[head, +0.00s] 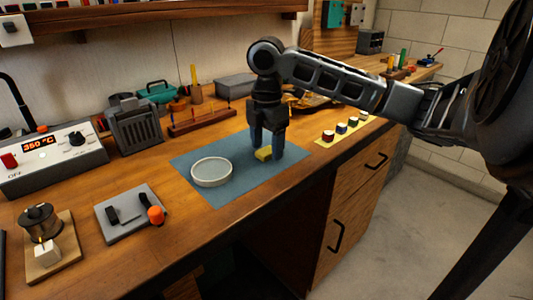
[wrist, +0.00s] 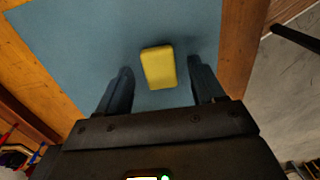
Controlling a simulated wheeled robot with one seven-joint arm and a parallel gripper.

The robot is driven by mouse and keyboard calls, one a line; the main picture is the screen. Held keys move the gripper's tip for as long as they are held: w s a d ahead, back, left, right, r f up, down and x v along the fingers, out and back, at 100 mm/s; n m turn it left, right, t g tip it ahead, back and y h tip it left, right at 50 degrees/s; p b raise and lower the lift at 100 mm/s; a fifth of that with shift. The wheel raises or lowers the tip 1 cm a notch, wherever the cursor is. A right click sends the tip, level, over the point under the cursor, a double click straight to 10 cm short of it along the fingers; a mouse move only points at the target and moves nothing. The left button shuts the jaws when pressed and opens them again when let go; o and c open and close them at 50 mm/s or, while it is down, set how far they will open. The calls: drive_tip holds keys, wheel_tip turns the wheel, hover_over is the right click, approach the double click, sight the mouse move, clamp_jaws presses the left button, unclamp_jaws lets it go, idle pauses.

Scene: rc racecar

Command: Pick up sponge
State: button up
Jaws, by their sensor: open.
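The yellow sponge (head: 263,154) lies on the blue mat (head: 201,197) on the workbench. In the wrist view the sponge (wrist: 158,68) is a small rounded block, lying a little beyond my fingertips and between their lines. My gripper (head: 266,150) points down over the mat with its fingers spread. In the head view one finger partly overlaps the sponge. In the wrist view my gripper (wrist: 160,72) is open, with a clear gap on each side of the sponge. Nothing is held.
A round pale dish (head: 211,172) stands on the mat left of the sponge. A wooden rack (head: 202,122) stands behind. The bench's front edge is close to the mat.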

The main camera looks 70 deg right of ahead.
drive_tip(key=shift+f, duration=0.3)
drive_tip(key=shift+c, duration=0.4)
drive_tip(key=c, duration=1)
